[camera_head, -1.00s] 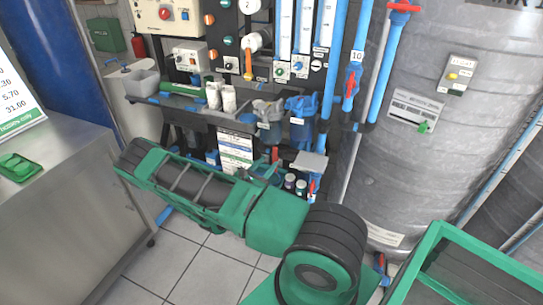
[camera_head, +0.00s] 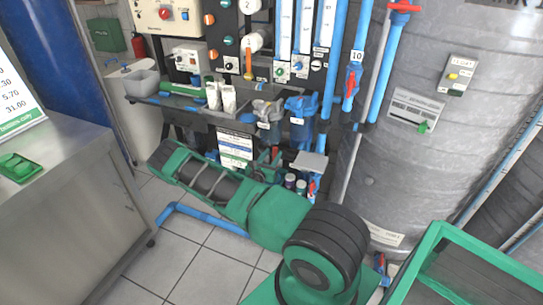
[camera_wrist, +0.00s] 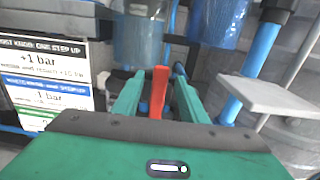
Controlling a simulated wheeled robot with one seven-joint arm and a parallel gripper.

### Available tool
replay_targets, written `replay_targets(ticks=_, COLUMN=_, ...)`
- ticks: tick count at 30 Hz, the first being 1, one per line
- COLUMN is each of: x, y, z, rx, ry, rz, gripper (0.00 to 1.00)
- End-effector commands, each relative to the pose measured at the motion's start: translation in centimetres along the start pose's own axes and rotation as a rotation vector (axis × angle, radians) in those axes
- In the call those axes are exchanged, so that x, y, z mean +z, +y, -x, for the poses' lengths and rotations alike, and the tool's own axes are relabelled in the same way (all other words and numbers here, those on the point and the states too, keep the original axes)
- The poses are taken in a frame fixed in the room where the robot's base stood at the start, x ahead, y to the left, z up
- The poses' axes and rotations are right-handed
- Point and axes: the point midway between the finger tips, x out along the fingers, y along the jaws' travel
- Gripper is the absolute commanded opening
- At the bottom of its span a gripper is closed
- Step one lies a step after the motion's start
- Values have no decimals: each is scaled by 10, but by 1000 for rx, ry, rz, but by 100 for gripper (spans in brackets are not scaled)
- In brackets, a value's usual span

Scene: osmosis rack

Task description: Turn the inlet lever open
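A red lever (camera_wrist: 158,92) stands upright in the middle of the wrist view. My gripper (camera_wrist: 158,98) is open, with one green finger on each side of it. Gaps show between the lever and both fingers, so I see no grip on it. The lever's lower end and its valve body are hidden by my gripper's body. In the head view a small red lever (camera_head: 275,154) shows low on the rack, behind my arm. My gripper's fingertips are not clear there.
Clear and blue filter housings (camera_wrist: 138,40) hang just above the lever. A grey plate (camera_wrist: 268,97) sticks out at right, and printed signs (camera_wrist: 45,85) stand at left. A steel counter (camera_head: 65,200) and a large grey tank (camera_head: 420,130) flank the rack.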

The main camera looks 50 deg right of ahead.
Motion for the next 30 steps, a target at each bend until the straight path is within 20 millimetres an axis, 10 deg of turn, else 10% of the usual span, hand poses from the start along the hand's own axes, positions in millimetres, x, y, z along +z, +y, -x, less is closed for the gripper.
replay_targets(ticks=13, x=0, y=0, z=-10, rx=1, ry=0, rz=-1, gripper=39)
replay_targets(ticks=18, x=0, y=0, z=-10, rx=1, ry=0, rz=-1, gripper=0)
replay_targets(ticks=30, x=0, y=11, z=-4, rx=12, ry=-1, rz=45, gripper=0)
